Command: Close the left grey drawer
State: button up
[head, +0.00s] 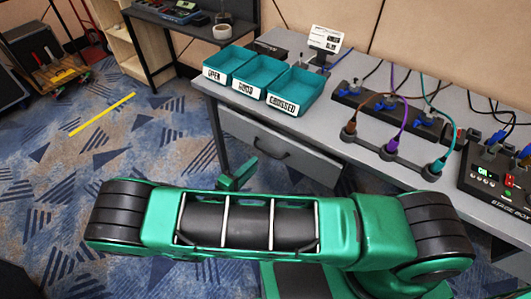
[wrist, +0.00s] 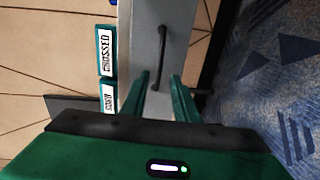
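The grey drawer (head: 250,137) sits under the left part of the grey table, with a dark bar handle on its front. I cannot clearly tell how far it stands out from the table. In the wrist view the drawer front (wrist: 143,38) runs up the picture, with its handle (wrist: 162,58) ahead of my gripper (wrist: 159,76). The two green fingers are apart, and the near end of the handle shows in the gap between them. Nothing is held. In the head view my gripper (head: 240,174) is in front of the drawer, partly hidden by my arm.
Teal labelled bins (head: 296,91) stand on the table (head: 330,140) above the drawer. Cables and a power strip (head: 385,112) lie to the right, with a stage box (head: 497,180) at the far right. The carpet (head: 110,150) left of the table is mostly clear.

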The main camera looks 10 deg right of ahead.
aim_at(266, 152)
jog(key=x, duration=0.9)
jog(key=shift+w+d+f, duration=0.1)
jog(key=shift+w+d, duration=0.1)
jog(key=shift+c, duration=0.3)
grip_shut()
jog(key=shift+f, duration=0.1)
dwell(0.8)
